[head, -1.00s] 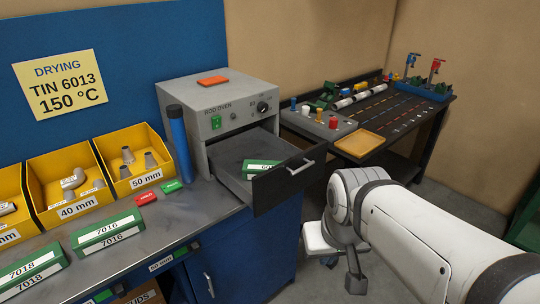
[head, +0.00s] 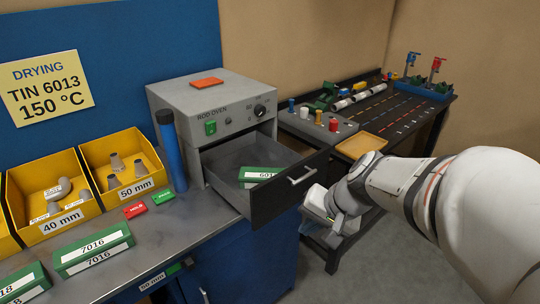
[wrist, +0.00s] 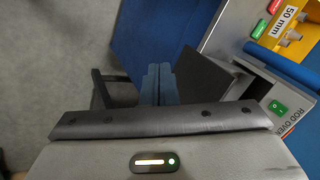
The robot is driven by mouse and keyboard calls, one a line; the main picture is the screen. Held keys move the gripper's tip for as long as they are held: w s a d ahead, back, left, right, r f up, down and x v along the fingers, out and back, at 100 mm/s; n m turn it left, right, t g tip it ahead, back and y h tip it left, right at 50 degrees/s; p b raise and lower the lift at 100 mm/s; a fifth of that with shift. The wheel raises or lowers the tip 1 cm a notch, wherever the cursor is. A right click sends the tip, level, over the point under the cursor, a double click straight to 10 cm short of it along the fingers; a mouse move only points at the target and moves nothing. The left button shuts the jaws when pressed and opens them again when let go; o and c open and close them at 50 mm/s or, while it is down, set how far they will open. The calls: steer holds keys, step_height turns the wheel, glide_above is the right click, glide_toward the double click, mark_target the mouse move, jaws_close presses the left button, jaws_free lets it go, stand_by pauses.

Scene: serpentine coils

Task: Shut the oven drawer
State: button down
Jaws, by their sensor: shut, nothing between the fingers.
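The grey rod oven (head: 212,130) stands on the bench with its drawer pulled out toward the right. The drawer has a dark front panel (head: 284,190) with a light bar handle (head: 302,174). A green box labelled 601-something (head: 262,176) lies inside the drawer. My gripper (head: 322,238) is just right of and below the drawer front, apart from the handle as far as I can tell. In the wrist view its bluish fingers (wrist: 159,78) are together and empty, beside a dark panel (wrist: 205,72) that looks like the drawer front.
A blue tube (head: 170,150) stands close to the oven's left side. Yellow bins (head: 95,180) and green boxes (head: 92,250) fill the bench at left. A dark work table (head: 400,120) with a yellow tray (head: 360,146) stands behind my arm. Grey floor is open right of the bench.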

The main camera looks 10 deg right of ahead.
steer(key=w+d+f+m+t+y, duration=0.1)
steer(key=w+d+f+m+t, duration=0.1)
steer(key=w+d+m+t, duration=0.5)
steer(key=n+g, duration=0.1)
steer(key=g, duration=0.2)
glide_toward(283, 199)
steer(key=x, duration=0.5)
steer(key=shift+s+d+f, duration=0.15)
steer(key=shift+f, duration=0.1)
steer(key=shift+w+a+f+p, duration=0.1)
steer(key=shift+w+a+p, duration=0.25)
steer(key=shift+w, duration=0.2)
